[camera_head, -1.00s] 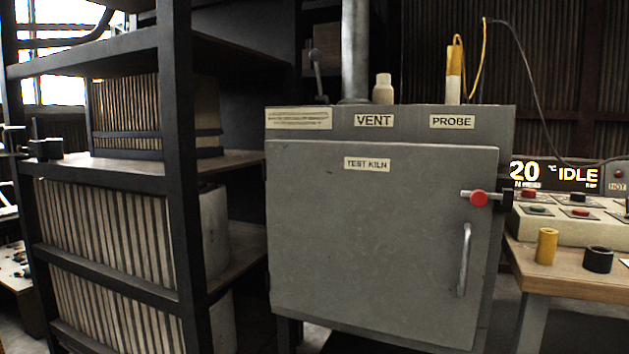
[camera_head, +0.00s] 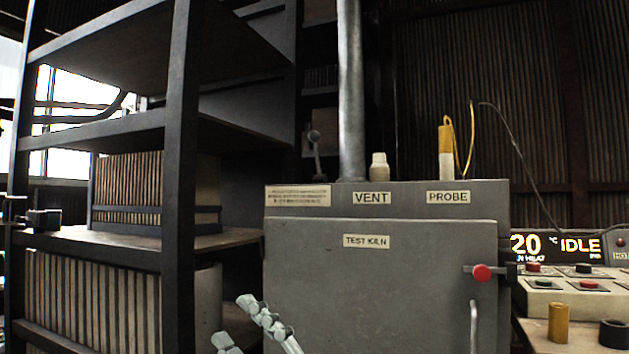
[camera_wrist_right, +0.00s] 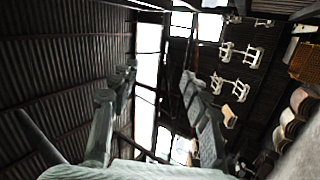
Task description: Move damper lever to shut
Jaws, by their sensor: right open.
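The damper lever (camera_head: 315,150) is a grey rod with a round knob. It stands nearly upright on top of the grey test kiln (camera_head: 380,270), left of the flue pipe (camera_head: 351,100). My right gripper (camera_head: 236,322) enters at the bottom of the head view, in front of the kiln's left side, well below and apart from the lever. Its fingers are spread and empty. In the right wrist view the open fingers (camera_wrist_right: 160,77) point up at the roof and windows; the lever does not show there. My left gripper is not in view.
A dark shelf rack (camera_head: 180,150) with slatted crates stands close on the left. The vent plug (camera_head: 379,166) and yellow probe (camera_head: 446,152) stand on the kiln top. A red-knobbed latch (camera_head: 482,273) sticks out on the right. A control panel (camera_head: 575,300) is at far right.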

